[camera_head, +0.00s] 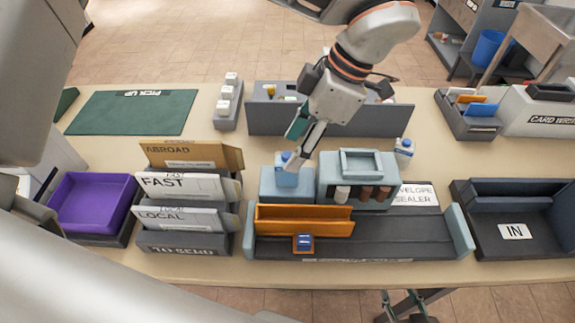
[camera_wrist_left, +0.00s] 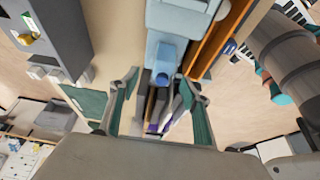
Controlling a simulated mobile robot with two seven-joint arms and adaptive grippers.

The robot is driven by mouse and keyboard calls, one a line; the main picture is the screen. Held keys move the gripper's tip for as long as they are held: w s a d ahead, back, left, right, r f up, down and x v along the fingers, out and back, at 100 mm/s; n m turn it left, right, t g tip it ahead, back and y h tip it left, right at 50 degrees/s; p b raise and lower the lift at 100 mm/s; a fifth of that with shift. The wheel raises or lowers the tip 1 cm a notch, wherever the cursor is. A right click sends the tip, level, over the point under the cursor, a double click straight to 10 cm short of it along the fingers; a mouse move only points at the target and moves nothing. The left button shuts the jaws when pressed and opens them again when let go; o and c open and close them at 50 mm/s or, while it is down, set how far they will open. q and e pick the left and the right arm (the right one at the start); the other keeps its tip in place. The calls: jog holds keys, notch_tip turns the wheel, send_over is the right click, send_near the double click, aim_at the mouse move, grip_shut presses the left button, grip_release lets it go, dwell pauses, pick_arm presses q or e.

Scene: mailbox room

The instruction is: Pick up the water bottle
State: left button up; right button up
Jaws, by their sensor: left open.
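My right gripper is not in view.
A second small white bottle with a blue cap (camera_head: 404,147) stands farther right. Letter sorters (camera_head: 190,215) stand left. A grey bin (camera_head: 262,120) lies behind.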

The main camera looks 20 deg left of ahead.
aim_at(287, 158)
pick_arm(q)
jog(key=x, duration=0.5)
jog(key=shift+s+d, duration=0.15)
jog(key=shift+s, duration=0.05)
jog(key=c, duration=1.2)
jog(key=shift+c, duration=0.2)
jog(key=shift+r, duration=0.15)
